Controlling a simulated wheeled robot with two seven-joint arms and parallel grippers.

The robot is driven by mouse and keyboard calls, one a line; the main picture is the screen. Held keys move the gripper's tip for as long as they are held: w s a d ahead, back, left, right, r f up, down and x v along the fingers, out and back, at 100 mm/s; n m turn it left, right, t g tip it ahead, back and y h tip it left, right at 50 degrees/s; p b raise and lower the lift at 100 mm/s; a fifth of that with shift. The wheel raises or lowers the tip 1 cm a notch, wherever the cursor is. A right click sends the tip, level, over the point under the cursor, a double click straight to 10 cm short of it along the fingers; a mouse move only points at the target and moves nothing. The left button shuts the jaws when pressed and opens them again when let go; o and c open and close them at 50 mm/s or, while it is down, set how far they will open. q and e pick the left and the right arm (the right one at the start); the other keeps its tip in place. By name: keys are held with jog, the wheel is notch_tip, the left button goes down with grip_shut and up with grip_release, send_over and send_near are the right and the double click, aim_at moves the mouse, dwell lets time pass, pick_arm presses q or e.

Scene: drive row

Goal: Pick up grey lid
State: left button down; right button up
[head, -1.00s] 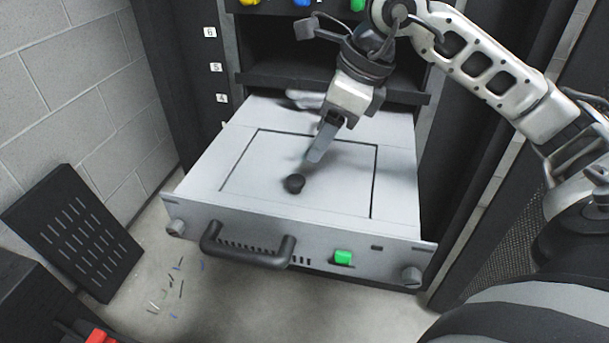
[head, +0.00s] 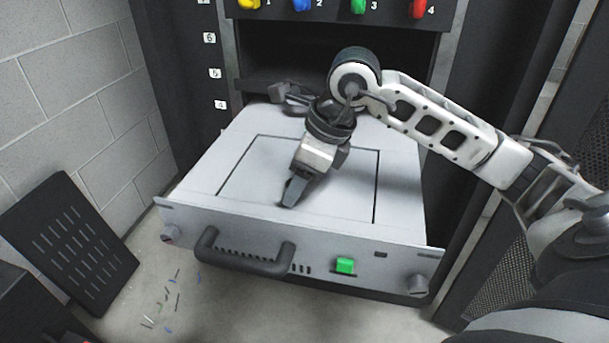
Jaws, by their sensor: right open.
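The grey lid (head: 340,185) is a flat panel outlined by dark seams in the top of a pulled-out grey drawer unit (head: 205,195). Its round black knob, near the front middle, is hidden behind my right gripper. My right gripper (head: 289,193) is open and points down at the knob's place on the lid. I cannot tell whether its fingers touch the knob. My left gripper is not in view.
The drawer front has a black handle (head: 245,262) and a green button (head: 345,265). Coloured knobs, yellow, blue, green and red (head: 418,8), line the rack above. A black slotted panel (head: 68,243) leans at the left wall. Small scraps lie on the floor.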

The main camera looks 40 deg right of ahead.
grip_shut()
jog(key=shift+r, duration=0.1)
